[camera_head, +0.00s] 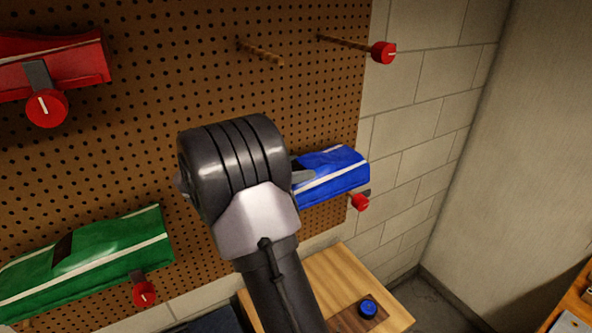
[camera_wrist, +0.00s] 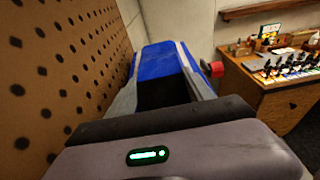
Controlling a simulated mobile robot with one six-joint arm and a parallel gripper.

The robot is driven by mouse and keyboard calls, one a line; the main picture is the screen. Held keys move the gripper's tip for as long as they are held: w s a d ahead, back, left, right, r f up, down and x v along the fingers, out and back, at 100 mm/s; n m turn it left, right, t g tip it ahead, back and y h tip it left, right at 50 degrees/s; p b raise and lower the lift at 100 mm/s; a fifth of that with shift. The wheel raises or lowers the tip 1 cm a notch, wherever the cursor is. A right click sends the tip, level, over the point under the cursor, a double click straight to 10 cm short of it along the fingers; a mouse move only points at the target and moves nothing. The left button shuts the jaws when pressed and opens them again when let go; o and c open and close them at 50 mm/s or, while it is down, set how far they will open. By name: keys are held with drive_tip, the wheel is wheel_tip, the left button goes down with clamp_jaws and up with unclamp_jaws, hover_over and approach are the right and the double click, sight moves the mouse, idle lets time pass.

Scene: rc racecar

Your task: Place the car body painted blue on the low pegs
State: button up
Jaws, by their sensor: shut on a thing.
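The blue car body (camera_head: 335,172) with a white stripe shows to the right of my arm in the head view, in front of the pegboard. It also fills the upper middle of the wrist view (camera_wrist: 158,62). I cannot tell whether the car rests on the pegs.
The pegboard (camera_head: 205,55) carries a red car body (camera_head: 80,62) at upper left and a green one (camera_head: 95,250) at lower left. Bare upper pegs, one with a red cap (camera_head: 383,52), stick out above. A wooden surface (camera_head: 330,275) with a blue round item (camera_head: 368,308) lies below.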

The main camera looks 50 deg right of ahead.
drive_tip(key=shift+f, duration=0.1)
drive_tip(key=shift+s+f, duration=0.1)
drive_tip(key=o, duration=1.4)
